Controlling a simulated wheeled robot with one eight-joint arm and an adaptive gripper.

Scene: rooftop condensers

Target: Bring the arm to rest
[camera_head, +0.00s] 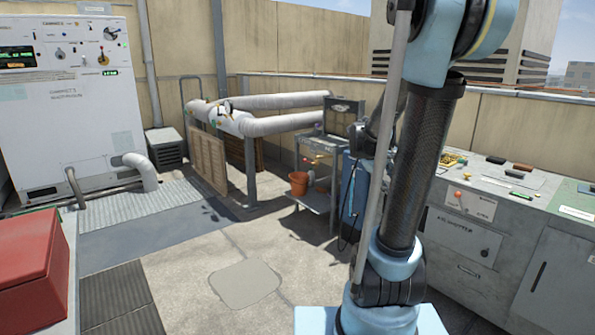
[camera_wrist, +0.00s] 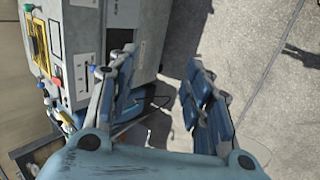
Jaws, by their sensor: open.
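My arm (camera_head: 420,165) rises from its light blue base at the bottom of the head view, right of centre. Its upper links leave the top edge of that picture, and the gripper does not show there. In the wrist view my gripper (camera_wrist: 160,95) has its two blue-padded fingers spread apart, with nothing held between them. Past the fingers lie a grey control cabinet (camera_wrist: 78,60) at the left and sunlit concrete floor at the right.
A grey workbench (camera_head: 490,215) with small items stands at the right. A small cart with an orange bucket (camera_head: 298,183) stands behind the arm. A white cabinet (camera_head: 70,115) and a red box (camera_head: 30,262) are at the left. The middle floor (camera_head: 200,250) is clear.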

